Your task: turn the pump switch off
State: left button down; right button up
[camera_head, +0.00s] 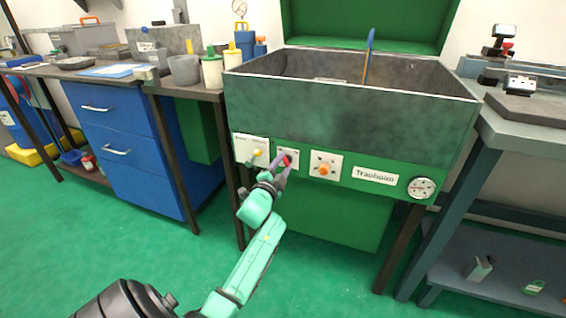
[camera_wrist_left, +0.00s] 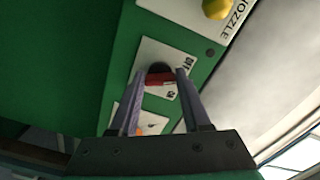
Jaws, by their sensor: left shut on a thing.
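The pump switch (camera_head: 287,160) is a small red handle on a white plate on the green front panel of the sink-like tank. In the left wrist view the red switch (camera_wrist_left: 161,80) sits with its dark round base between my two grey fingers. My left gripper (camera_head: 282,165) is shut on the switch, and its fingers cover part of the plate. The plate's lettering (camera_wrist_left: 186,64) is only partly readable. My right gripper is not in view.
A yellow knob (camera_head: 257,153) on a plate marked NOZZLE is close on the left. An orange knob (camera_head: 323,170) on a white plate is on the right, then a round gauge (camera_head: 421,187). A blue drawer cabinet (camera_head: 120,125) stands at left.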

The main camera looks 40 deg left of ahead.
pick_arm(q)
jog(key=shift+f+n, duration=0.1)
jog(key=shift+n, duration=0.2)
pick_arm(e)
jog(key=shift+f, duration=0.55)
pick_arm(q)
jog(key=shift+c, duration=1.8)
grip_release()
jog(key=shift+s, duration=0.1)
jog(key=p+v, duration=0.2)
jog(key=v, duration=1.2)
jog(key=shift+s, duration=0.2)
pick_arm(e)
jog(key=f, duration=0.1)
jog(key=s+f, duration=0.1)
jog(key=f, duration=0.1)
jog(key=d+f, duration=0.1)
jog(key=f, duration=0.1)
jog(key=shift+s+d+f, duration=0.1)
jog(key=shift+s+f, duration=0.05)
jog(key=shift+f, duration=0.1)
